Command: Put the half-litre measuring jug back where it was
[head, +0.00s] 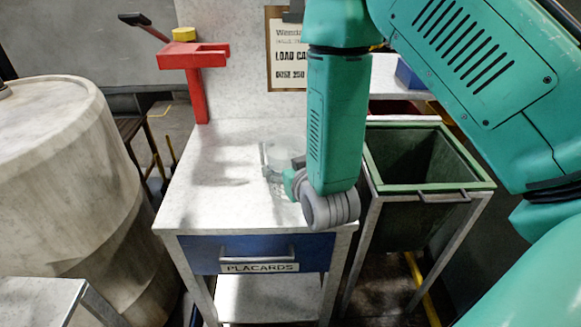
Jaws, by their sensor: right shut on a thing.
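The clear measuring jug (285,155) stands on or just above the pale worktop (215,150), right of its middle; I cannot tell whether its base touches. It looks upright. My right gripper (278,178) is shut on the jug from the front right. My right arm hides part of the jug and the worktop's right side. My left gripper is not in view.
A red bracket (193,75) with a yellow top stands at the worktop's back left. A placards drawer (258,254) is below. A green-rimmed bin (420,187) stands right, a large pale drum (60,180) left. The worktop's left half is clear.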

